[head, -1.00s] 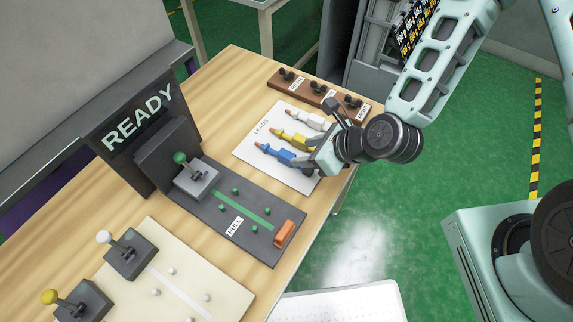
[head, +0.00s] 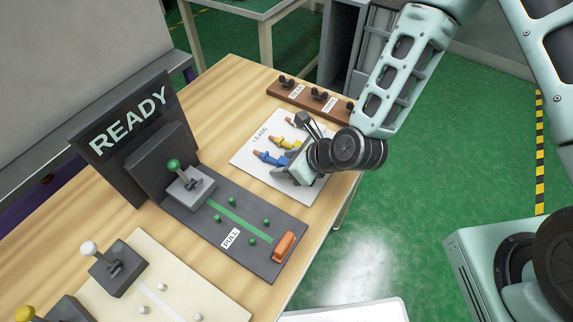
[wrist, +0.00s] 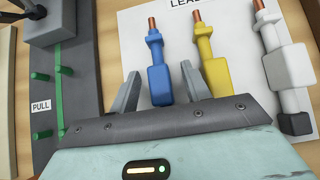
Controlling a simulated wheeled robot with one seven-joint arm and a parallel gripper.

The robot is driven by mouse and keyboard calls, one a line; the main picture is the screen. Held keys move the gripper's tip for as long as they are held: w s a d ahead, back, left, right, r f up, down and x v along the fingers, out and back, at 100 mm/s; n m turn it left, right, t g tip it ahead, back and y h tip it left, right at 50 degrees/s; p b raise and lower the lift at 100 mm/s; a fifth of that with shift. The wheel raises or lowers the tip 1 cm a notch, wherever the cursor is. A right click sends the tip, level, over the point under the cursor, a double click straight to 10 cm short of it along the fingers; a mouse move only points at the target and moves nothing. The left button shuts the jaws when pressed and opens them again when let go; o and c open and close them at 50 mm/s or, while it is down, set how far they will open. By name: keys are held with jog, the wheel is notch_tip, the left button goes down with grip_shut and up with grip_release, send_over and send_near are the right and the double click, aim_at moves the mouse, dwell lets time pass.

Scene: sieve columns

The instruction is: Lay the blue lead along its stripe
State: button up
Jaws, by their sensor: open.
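The blue lead (head: 268,158) lies on a white sheet marked LEADS (head: 246,153), with its copper tip pointing away from my gripper. My gripper (head: 288,165) is low over the sheet. In the wrist view the blue lead (wrist: 158,82) lies between the two spread fingers (wrist: 161,68), apart from both; its near end is hidden by my gripper. A green stripe (head: 238,217) runs along the dark board (head: 262,265), between green pegs. A white stripe (head: 176,303) runs along the cream board (head: 215,307). No blue stripe is in view.
A yellow lead (wrist: 206,50) and a white lead (wrist: 285,65) lie to the right of the blue one. The dark board carries a green-knobbed lever (head: 174,166) and an orange block (head: 284,246). A brown rack with black clips (head: 310,97) stands behind the sheet.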

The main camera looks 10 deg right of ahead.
grip_shut()
